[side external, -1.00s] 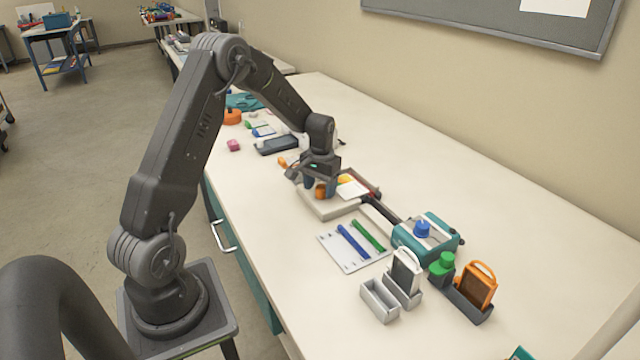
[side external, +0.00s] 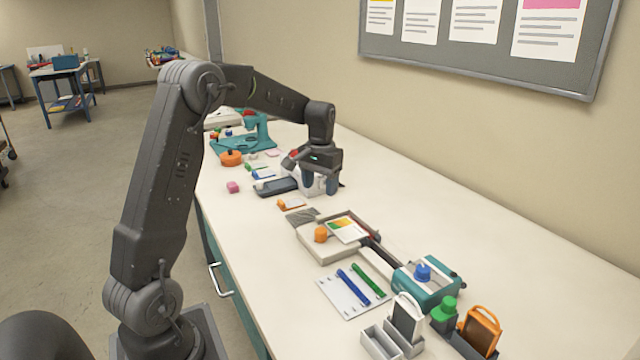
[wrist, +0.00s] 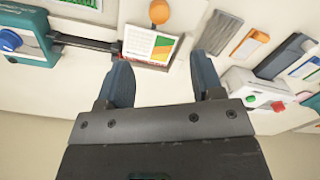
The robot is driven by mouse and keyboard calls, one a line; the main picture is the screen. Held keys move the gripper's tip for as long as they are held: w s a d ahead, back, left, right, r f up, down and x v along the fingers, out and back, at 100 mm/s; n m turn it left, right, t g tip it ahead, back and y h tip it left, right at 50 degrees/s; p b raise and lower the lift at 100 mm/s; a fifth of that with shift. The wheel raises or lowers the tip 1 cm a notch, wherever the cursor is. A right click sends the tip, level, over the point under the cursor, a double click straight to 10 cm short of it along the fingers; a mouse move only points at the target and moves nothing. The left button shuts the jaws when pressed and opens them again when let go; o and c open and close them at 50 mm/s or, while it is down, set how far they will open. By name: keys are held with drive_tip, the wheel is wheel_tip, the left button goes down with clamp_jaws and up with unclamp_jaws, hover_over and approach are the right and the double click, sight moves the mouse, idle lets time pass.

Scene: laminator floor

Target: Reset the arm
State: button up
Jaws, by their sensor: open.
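My gripper (side external: 319,186) is raised above the long white table (side external: 275,225), near its back half. In the wrist view my gripper (wrist: 163,80) has its two blue-grey fingers spread apart with nothing between them. A beige tray-like device (side external: 318,243) with an orange knob (side external: 320,234) and a printed card (side external: 347,230) lies in front of the gripper. The card (wrist: 150,46) and the orange knob (wrist: 159,11) also show in the wrist view, beyond the fingers. A white box with red and green buttons (wrist: 253,92) is right of the fingers there.
A teal machine with a blue knob (side external: 427,283), a blue pen (side external: 354,287), a green pen (side external: 368,280), an orange-handled block (side external: 480,329) and a grey bin (side external: 379,343) are nearer. A dark device (side external: 276,187) and a teal press (side external: 250,138) are farther back. The wall board (side external: 480,35) borders the right.

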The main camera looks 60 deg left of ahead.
drive_tip(key=s+d+r+m+t, duration=0.1)
drive_tip(key=s+d+r, duration=0.3)
drive_tip(key=d, duration=0.3)
drive_tip(key=s+d+r+m+t, duration=0.1)
drive_tip(key=s+d+r+t, duration=0.2)
drive_tip(key=d, duration=0.4)
drive_tip(key=s+d+m+t, duration=0.1)
drive_tip(key=s+d+m, duration=0.2)
drive_tip(key=s+d, duration=0.8)
drive_tip(key=s, duration=0.3)
drive_tip(key=shift+s+r+t, duration=0.2)
drive_tip(key=shift+r+t, duration=0.1)
drive_tip(key=shift+t, duration=0.1)
